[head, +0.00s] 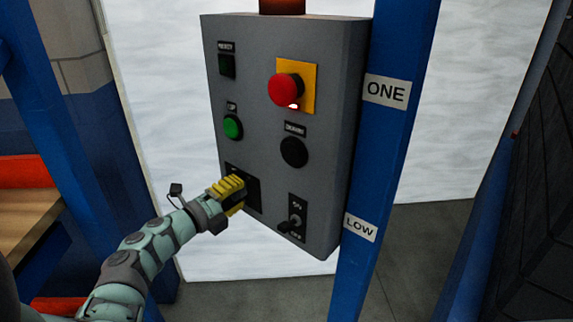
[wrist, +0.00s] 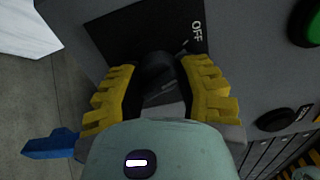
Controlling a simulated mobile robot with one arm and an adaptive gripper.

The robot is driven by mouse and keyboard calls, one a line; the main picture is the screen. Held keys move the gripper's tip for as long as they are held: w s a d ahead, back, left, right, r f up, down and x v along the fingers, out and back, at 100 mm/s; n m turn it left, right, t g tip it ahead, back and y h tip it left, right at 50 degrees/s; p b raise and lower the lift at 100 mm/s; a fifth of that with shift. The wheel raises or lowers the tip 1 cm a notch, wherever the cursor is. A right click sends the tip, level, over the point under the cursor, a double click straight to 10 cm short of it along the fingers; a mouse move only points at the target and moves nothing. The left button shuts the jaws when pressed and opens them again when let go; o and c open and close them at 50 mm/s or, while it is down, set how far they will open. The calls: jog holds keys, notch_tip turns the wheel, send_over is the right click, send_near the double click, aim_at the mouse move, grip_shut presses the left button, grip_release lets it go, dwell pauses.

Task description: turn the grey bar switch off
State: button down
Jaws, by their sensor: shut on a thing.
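The bar switch (wrist: 157,68) shows in the wrist view as a dark rounded handle between my yellow fingers, in front of a black plate (wrist: 120,28). The plate has a white OFF label (wrist: 196,31) and a small white line near it. My gripper (wrist: 160,80) is shut on the bar switch, with one finger on each side. In the head view my gripper (head: 234,192) is at the lower left of the grey panel box (head: 265,140) and covers the switch. Only part of the black plate (head: 252,190) shows there. The switch's exact angle is hard to tell.
The panel also carries a red mushroom button (head: 284,89) on a yellow plate, a green button (head: 232,127), a black button (head: 294,152) and a small lower-right switch (head: 294,222). A blue post (head: 385,140) stands right of the box.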

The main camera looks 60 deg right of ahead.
jog(key=shift+n+p, duration=0.4)
jog(key=shift+n, duration=0.5)
jog(key=c, duration=0.5)
grip_release()
jog(key=shift+c, duration=0.2)
jog(key=w+a, duration=0.1)
jog(key=a, duration=1.1)
jog(key=shift+w, duration=0.15)
